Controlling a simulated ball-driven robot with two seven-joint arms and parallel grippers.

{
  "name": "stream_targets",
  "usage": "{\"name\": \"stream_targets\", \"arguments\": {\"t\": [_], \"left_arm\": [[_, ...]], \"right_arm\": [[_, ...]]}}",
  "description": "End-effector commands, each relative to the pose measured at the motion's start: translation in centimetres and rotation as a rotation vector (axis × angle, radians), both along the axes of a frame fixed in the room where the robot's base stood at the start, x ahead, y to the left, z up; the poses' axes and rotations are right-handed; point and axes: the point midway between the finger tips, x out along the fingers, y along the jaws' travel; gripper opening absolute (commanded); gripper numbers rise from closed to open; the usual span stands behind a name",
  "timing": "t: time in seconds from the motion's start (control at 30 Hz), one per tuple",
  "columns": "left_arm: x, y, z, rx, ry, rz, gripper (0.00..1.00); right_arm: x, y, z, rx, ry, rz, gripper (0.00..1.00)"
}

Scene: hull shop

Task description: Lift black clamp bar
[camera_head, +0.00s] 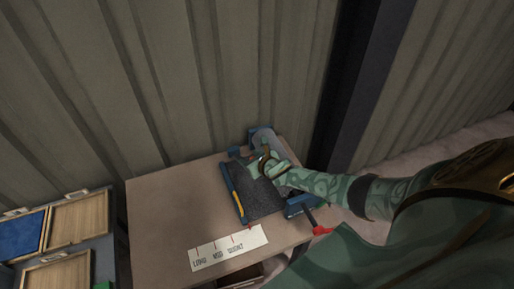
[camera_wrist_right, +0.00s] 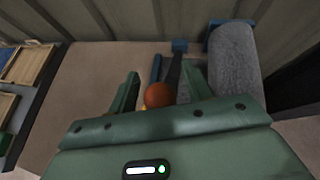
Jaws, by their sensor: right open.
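In the right wrist view, the black clamp bar (camera_wrist_right: 174,72) runs away from me, with a blue block (camera_wrist_right: 180,46) at its far end. My right gripper (camera_wrist_right: 162,84) is open, its two green fingers apart on either side of the bar's near part. An orange-brown ball (camera_wrist_right: 159,94) shows between the fingers. I cannot tell whether either finger touches the bar. In the head view my right gripper (camera_head: 268,166) is over the far part of a dark speckled slab (camera_head: 262,200); hand and forearm hide most of the bar there. My left gripper is not in view.
A grey roll (camera_wrist_right: 235,65) with blue ends lies right of the bar. A yellow strip (camera_head: 238,189) edges the slab. A red handle (camera_head: 321,230) juts past the table's right edge. A white label card (camera_head: 228,248) lies in front. The bench's left part (camera_head: 165,210) is clear.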

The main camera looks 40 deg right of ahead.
Motion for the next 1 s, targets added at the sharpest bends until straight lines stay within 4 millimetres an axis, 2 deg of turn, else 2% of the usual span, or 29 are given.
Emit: {"name": "stream_targets", "arguments": {"t": [0.17,0.33,0.5,0.6,0.77,1.0], "left_arm": [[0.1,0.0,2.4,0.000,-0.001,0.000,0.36],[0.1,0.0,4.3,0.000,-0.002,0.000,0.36],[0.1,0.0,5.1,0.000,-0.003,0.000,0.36],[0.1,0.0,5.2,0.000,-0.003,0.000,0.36],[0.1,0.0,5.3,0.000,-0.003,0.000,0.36],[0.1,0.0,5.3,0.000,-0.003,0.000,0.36]], "right_arm": [[-2.7,0.0,2.0,-0.001,0.003,0.003,0.50],[-6.8,0.0,4.4,-0.002,0.003,0.003,0.50],[-10.5,0.0,6.3,0.000,0.003,0.001,0.50],[-12.0,0.0,7.2,-0.001,0.001,0.002,0.50],[-13.4,0.0,7.9,0.001,0.001,-0.001,0.50],[-13.7,0.0,8.1,0.000,0.000,-0.001,0.50]]}}
